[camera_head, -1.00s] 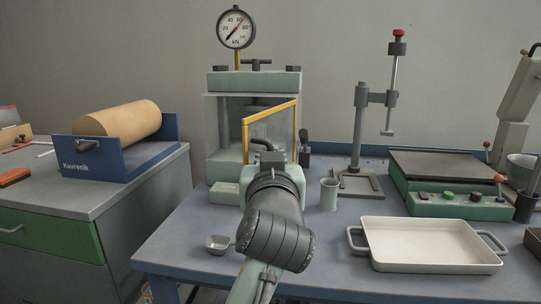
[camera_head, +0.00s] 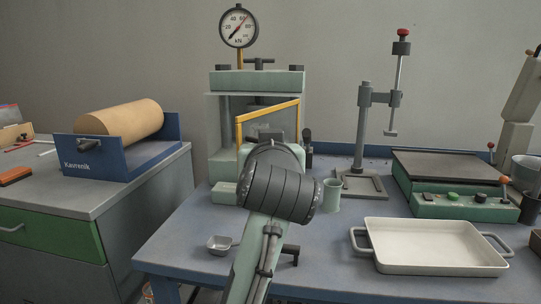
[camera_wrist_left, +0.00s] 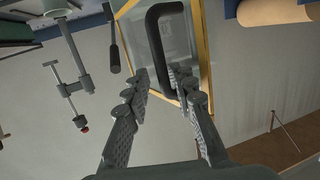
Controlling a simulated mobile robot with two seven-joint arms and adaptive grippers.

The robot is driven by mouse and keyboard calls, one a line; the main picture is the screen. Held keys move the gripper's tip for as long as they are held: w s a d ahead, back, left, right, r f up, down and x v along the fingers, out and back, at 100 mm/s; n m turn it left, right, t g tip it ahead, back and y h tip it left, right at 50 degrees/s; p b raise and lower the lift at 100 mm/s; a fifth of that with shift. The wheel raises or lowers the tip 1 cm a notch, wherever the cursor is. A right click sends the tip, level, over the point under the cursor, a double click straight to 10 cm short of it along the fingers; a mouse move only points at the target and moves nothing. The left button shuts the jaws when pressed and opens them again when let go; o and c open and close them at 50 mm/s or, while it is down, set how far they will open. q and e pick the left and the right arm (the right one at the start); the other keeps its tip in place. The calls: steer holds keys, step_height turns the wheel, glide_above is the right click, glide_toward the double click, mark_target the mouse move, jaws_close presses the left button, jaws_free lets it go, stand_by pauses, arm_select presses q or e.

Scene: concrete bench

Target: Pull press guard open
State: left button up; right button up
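The press (camera_head: 256,81) is pale green with a dial gauge on top. Its guard (camera_head: 239,140), a clear panel in a yellow frame, stands partly open, angled out towards me. In the left wrist view the guard (camera_wrist_left: 207,50) fills the upper middle, with its black C-shaped handle (camera_wrist_left: 169,9) facing the camera. My left gripper (camera_wrist_left: 166,82) is open. Its two fingers are apart, and the handle's near end shows between them; contact cannot be told. In the head view my left wrist hides the fingers and handle. My right gripper is not in view.
A green cup (camera_head: 332,196) stands close right of my left wrist, and a small metal dish (camera_head: 219,244) lies left of my arm. A stand (camera_head: 360,125), a white tray (camera_head: 436,249) and a hotplate-like unit (camera_head: 450,203) occupy the right side. A blue roll holder (camera_head: 95,165) is left.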

arm_select(q)
step_height(320, 180, up, 10)
steer(key=d+t, duration=0.1)
steer(key=t, duration=0.1)
steer(key=shift+s+d+f+h, duration=0.15)
steer(key=shift+f+h, duration=0.05)
steer(key=shift+h, duration=0.1)
step_height(320, 180, down, 8)
steer(key=a+g+y, duration=0.1)
steer(key=g, duration=0.3)
steer(key=s+d+p, duration=0.3)
steer(key=s+d, duration=0.2)
steer(key=s, duration=0.2)
steer(key=shift+s+d+f, duration=0.2)
steer(key=shift+d+f, duration=0.15)
steer(key=shift+f, duration=0.05)
